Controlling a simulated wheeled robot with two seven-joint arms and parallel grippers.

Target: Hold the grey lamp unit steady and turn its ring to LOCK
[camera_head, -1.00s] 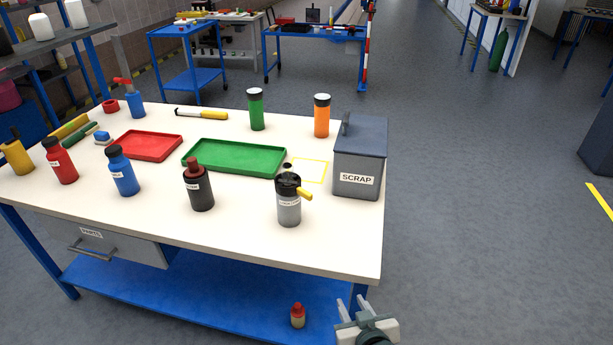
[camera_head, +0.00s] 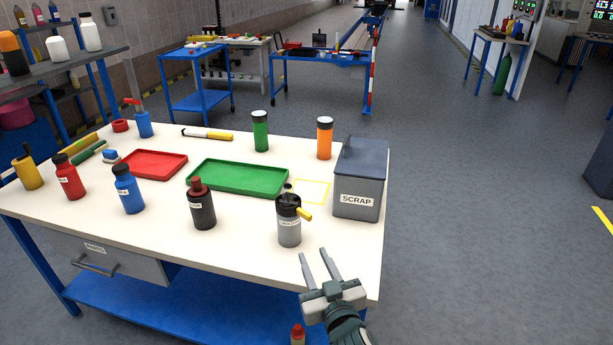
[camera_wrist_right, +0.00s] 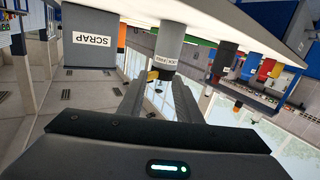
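The grey lamp unit (camera_head: 289,228) stands upright near the table's front edge in the head view, with a black ring (camera_head: 288,203) on top and a yellow lever (camera_head: 305,214) pointing right. Its label is too small to read surely. My right gripper (camera_head: 320,258) is open and empty, in front of the table edge and below right of the lamp unit, apart from it. In the right wrist view the lamp unit (camera_wrist_right: 168,48) appears upside down beyond the open fingers (camera_wrist_right: 158,98). My left gripper is in neither view.
A grey SCRAP bin (camera_head: 357,195) stands right of the lamp unit, beside a yellow outlined square (camera_head: 313,190). A black bottle (camera_head: 202,208) stands to its left. A green tray (camera_head: 238,192) and a red tray (camera_head: 153,165) lie behind. The front right tabletop is clear.

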